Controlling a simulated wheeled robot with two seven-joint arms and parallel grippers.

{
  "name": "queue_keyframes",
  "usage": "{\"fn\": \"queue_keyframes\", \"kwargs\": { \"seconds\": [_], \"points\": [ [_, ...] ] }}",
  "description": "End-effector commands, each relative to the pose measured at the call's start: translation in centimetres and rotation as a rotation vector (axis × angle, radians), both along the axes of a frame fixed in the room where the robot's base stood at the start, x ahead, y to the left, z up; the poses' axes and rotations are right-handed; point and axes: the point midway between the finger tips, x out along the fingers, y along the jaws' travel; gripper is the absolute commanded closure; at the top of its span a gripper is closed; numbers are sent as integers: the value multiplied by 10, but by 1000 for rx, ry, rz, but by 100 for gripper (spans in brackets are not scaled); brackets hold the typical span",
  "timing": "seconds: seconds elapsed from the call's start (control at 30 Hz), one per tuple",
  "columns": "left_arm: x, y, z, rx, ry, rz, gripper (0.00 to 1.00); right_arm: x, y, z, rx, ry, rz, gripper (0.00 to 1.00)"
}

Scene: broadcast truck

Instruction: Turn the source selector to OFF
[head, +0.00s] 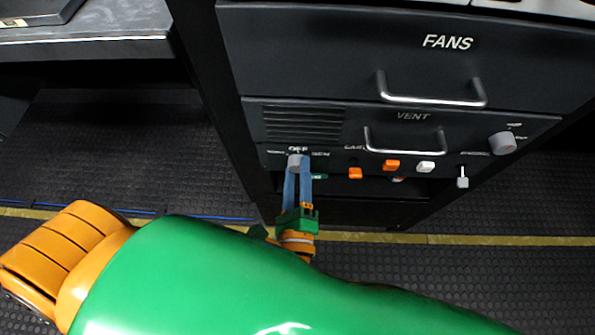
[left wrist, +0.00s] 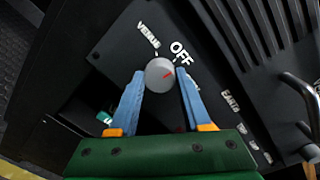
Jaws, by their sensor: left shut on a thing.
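The source selector is a round grey knob (head: 297,160) at the left end of the lower panel, under the OFF label. My left gripper (head: 298,170) is shut on the knob, one blue finger on each side, as the left wrist view (left wrist: 162,84) also shows. A label lies left of OFF; the one on the right is partly hidden. My right gripper is not in view.
Right of the knob are orange switches (head: 391,165), a white switch (head: 425,167), a toggle (head: 462,177) and another grey knob (head: 502,143). Above are the VENT handle (head: 405,150) and the FANS drawer handle (head: 432,102). A desk (head: 90,40) stands at the left.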

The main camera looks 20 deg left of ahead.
Motion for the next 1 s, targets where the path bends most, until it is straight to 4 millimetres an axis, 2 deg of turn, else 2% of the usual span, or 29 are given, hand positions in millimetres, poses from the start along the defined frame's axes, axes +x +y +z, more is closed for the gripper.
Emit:
{"fn": "queue_keyframes", "kwargs": {
  "seconds": [0.63, 0.67, 0.73, 0.77, 1.0],
  "points": [
    [0, 0, -1, -42, -9, 0, 100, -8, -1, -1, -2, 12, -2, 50],
    [0, 0, -1, -42, -9, 0, 47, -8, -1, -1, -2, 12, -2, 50],
    [0, 0, -1, -42, -10, -1, 28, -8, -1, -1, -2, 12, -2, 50],
    [0, 0, -1, -42, -10, -1, 22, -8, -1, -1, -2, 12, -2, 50],
    [0, 0, 0, -42, -11, 0, 22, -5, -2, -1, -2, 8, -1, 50]
  ]
}}
